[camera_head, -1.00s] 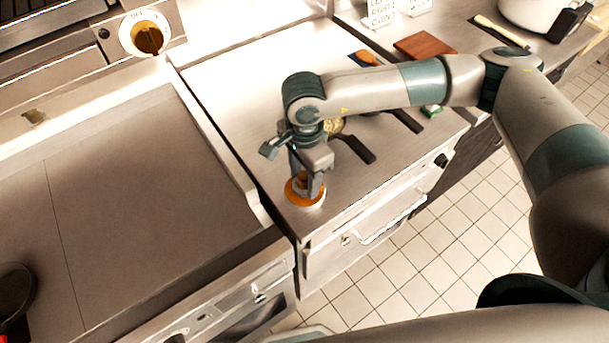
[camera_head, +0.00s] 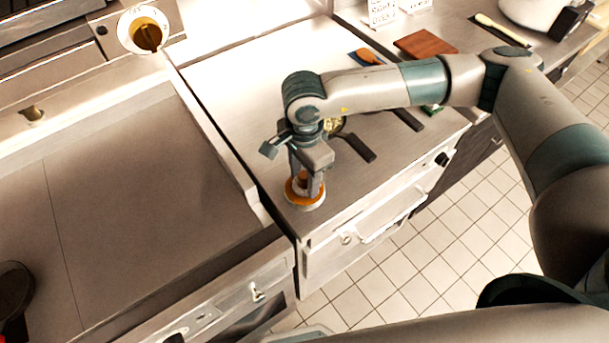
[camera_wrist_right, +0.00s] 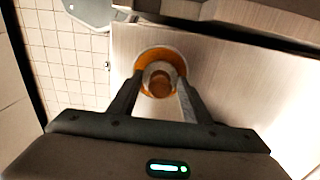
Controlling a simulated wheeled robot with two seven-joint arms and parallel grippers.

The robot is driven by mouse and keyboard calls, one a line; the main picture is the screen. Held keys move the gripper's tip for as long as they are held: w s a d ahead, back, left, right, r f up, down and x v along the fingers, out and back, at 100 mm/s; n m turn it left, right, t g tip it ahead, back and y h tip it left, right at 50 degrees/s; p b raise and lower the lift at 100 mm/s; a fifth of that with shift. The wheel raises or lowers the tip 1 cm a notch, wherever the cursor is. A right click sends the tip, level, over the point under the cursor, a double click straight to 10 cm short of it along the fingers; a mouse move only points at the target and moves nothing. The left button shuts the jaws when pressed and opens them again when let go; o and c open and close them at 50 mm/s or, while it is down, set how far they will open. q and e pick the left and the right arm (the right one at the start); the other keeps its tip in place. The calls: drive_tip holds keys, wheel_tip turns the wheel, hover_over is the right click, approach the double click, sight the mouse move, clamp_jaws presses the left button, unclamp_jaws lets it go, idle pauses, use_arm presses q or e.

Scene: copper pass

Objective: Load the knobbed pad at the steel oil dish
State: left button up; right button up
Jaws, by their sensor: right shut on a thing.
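The steel oil dish (camera_head: 306,204) stands near the front left corner of the steel counter, with amber oil inside its rim. It also shows in the right wrist view (camera_wrist_right: 178,57). My right gripper (camera_head: 306,187) points down over the dish, shut on the brown knob of the pad (camera_wrist_right: 160,84). The pad's pale round body is at the oil in the dish; whether it touches the bottom I cannot tell. In the right wrist view the fingers (camera_wrist_right: 158,98) are on both sides of the knob. My left gripper is not in view.
A wide flat griddle (camera_head: 150,190) with a raised edge lies left of the dish. Pans with dark handles (camera_head: 356,149) lie behind my right gripper. A reddish-brown board (camera_head: 425,45) and a white pot (camera_head: 540,12) are farther right. The counter's front edge is close to the dish.

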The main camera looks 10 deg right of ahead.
sight(305, 174)
drive_tip(key=shift+f+b, duration=0.25)
drive_tip(key=shift+b, duration=0.05)
drive_tip(key=shift+s+f+b, duration=0.1)
drive_tip(key=shift+f+b, duration=0.05)
drive_tip(key=shift+b, duration=0.45)
idle(3.4)
drive_tip(key=shift+r+p, duration=0.5)
drive_tip(key=shift+r, duration=3.15)
drive_tip(key=shift+d, duration=0.1)
drive_tip(key=d+n, duration=0.1)
drive_tip(key=d+n+b, duration=0.1)
drive_tip(key=shift+s+f+n, duration=0.1)
drive_tip(key=shift+f+n, duration=0.15)
drive_tip(key=shift+n, duration=0.15)
drive_tip(key=s+d+n+b, duration=0.3)
drive_tip(key=d+n, duration=0.5)
drive_tip(key=n, duration=0.2)
drive_tip(key=shift+f+n+b, duration=0.3)
drive_tip(key=shift+n, duration=0.1)
drive_tip(key=shift+d, duration=0.1)
